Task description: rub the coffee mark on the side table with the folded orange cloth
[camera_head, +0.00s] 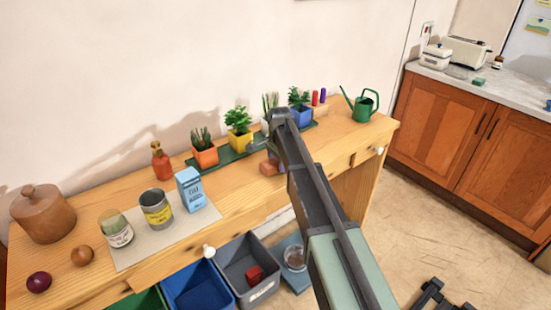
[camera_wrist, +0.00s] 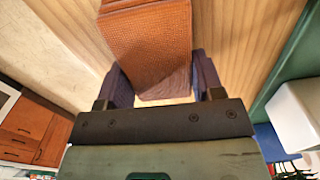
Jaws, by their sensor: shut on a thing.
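The folded orange cloth (camera_wrist: 152,45) is a thick, textured orange-brown pad. In the wrist view it sits between the two dark purple fingers of my gripper (camera_wrist: 161,82), which is shut on it. In the head view, part of the cloth (camera_head: 268,168) shows just left of my arm, low over the wooden table top (camera_head: 235,200). My arm hides most of the gripper there. I cannot tell whether the cloth touches the wood. I see no coffee mark in either view; the wood beside the cloth looks clean.
Potted plants (camera_head: 238,139) stand on a green strip behind the cloth. A green watering can (camera_head: 363,104) is at the right end. A blue carton (camera_head: 190,189), a tin (camera_head: 156,208) and a jar (camera_head: 116,228) stand on a mat at left. Open bins (camera_head: 245,270) lie below the front edge.

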